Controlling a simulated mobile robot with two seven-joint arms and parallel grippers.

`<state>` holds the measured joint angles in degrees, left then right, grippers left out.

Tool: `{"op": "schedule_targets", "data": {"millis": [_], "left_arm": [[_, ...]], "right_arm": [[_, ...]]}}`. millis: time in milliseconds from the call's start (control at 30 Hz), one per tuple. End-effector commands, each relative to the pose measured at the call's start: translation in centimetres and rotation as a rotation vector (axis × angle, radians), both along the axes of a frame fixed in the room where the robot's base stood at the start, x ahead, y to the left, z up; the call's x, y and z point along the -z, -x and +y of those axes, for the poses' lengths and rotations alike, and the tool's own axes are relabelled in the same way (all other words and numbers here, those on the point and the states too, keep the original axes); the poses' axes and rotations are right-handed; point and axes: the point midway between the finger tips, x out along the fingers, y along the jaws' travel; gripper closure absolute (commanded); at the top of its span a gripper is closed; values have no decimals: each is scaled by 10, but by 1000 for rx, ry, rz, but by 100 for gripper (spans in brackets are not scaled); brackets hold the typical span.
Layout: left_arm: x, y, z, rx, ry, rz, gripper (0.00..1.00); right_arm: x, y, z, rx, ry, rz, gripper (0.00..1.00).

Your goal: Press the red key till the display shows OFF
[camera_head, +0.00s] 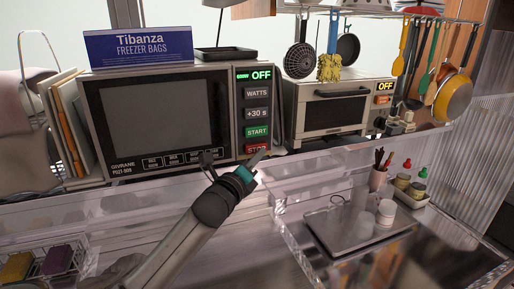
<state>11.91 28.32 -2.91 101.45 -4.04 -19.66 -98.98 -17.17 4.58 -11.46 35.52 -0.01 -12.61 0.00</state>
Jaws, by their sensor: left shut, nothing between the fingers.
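The microwave (98,125) stands on the back counter, with a column of keys on its right side. The red key (251,149) is the lowest in the column, below the green START key (256,132). Its lettering is partly hidden by my left gripper (258,157). That gripper is shut and empty, its tip at the lower edge of the red key in the picture. I cannot tell whether it touches the key. My right gripper is not in view.
A smaller oven (337,110) stands to the right, its own display (385,86) also reading OFF. A freezer bags box (138,46) lies on top of the microwave. Utensils hang at the upper right. A clear ledge runs in front, and a tray (345,228) stands at right.

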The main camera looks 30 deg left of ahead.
Motion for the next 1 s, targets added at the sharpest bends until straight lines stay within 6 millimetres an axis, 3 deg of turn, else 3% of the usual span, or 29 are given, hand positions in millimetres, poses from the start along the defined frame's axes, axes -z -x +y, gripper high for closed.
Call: {"op": "schedule_targets", "data": {"millis": [367, 1000], "left_arm": [[0, 2, -3, 1, 1, -1, 100], [-1, 35, -39, 0, 1, -1, 100]], "right_arm": [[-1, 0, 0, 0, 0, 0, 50], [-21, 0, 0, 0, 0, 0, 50]]}}
